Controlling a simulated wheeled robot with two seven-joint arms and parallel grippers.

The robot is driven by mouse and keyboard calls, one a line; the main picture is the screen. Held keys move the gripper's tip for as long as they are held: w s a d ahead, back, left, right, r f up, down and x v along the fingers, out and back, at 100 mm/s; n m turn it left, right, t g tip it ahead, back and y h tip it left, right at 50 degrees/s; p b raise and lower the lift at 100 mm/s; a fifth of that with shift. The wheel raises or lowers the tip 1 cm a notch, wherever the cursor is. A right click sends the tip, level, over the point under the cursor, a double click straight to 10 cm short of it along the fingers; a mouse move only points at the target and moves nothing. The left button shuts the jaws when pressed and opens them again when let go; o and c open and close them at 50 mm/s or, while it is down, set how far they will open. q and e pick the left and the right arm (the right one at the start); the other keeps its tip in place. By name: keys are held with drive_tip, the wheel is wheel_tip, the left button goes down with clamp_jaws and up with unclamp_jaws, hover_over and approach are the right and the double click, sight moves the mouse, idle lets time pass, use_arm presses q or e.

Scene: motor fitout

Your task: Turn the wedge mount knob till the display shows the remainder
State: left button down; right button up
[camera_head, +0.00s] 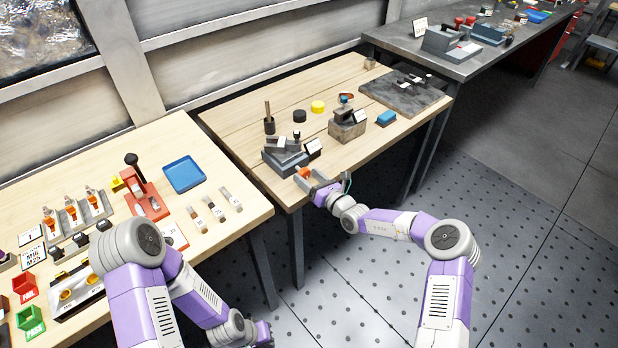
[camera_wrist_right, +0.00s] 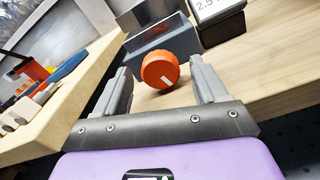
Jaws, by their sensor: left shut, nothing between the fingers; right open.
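The grey wedge mount (camera_head: 286,160) sits near the front left of the middle wooden table. Its orange knob (camera_head: 304,173) faces the table's front edge. In the right wrist view the knob (camera_wrist_right: 160,70) is round, with a white mark pointing down and slightly right. My right gripper (camera_wrist_right: 164,84) is open, its fingers on either side of the knob with gaps visible. A display (camera_wrist_right: 214,8) beside the mount is cut off by the frame; only "2.5" reads clearly. It is small in the head view (camera_head: 314,147). My left gripper (camera_head: 264,334) is shut and empty, low over the floor.
A second grey-brown device (camera_head: 347,128), a blue block (camera_head: 386,118) and a dark plate (camera_head: 411,90) stand farther right on the table. Black and yellow round pieces lie behind. The left table (camera_head: 262,208) holds a red press and a blue tray (camera_head: 184,174).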

drive_tip(key=p+v, duration=0.2)
drive_tip(key=v, duration=0.5)
drive_tip(key=shift+s+d, duration=0.1)
